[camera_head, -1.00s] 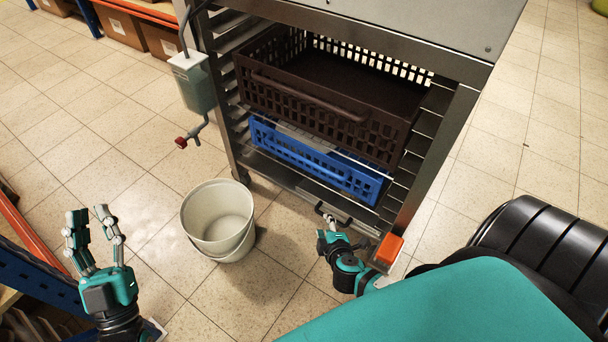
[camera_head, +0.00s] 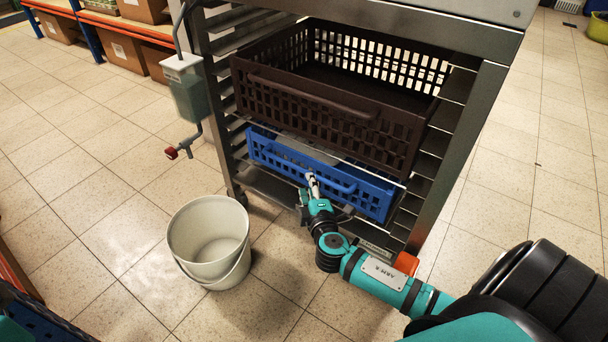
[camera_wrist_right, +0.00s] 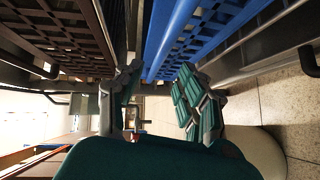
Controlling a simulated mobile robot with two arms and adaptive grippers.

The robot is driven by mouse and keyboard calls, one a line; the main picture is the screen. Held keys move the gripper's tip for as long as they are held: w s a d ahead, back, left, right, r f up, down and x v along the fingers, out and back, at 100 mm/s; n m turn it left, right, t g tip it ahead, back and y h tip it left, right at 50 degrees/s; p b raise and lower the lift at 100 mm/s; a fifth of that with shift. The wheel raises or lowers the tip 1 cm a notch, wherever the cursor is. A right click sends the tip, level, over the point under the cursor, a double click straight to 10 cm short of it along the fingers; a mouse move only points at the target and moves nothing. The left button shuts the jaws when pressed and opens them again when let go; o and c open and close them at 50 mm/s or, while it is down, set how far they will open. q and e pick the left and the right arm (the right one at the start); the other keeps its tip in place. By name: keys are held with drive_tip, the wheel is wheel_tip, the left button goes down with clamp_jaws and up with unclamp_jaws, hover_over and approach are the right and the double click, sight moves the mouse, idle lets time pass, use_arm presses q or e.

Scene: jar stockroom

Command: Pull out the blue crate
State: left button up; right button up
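The blue crate (camera_head: 372,199) sits in the rack under a dark brown crate (camera_head: 385,142), its front and handle (camera_head: 330,177) facing me. My right gripper (camera_head: 312,183) is at the front of the blue crate, by its handle. In the right wrist view the fingers of my right gripper (camera_wrist_right: 158,98) are spread apart. The blue bar of the crate (camera_wrist_right: 166,42) shows beyond the gap between them. I cannot tell whether a finger touches it. A teal bit at the lower left corner of the head view may be my left gripper; its fingers do not show clearly.
The metal rack (camera_head: 462,160) has empty runners around the crates. A pale bucket (camera_head: 208,245) stands on the floor left of my right arm. A grey-green box with a crank (camera_head: 188,90) hangs on the rack's left side.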

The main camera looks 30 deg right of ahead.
sight(304, 169)
drive_tip(key=b+x, duration=0.2)
drive_tip(key=x, duration=0.5)
drive_tip(key=shift+w+d, duration=0.1)
drive_tip(key=shift+w, duration=0.25)
drive_tip(key=shift+c, duration=0.5)
clamp_jaws()
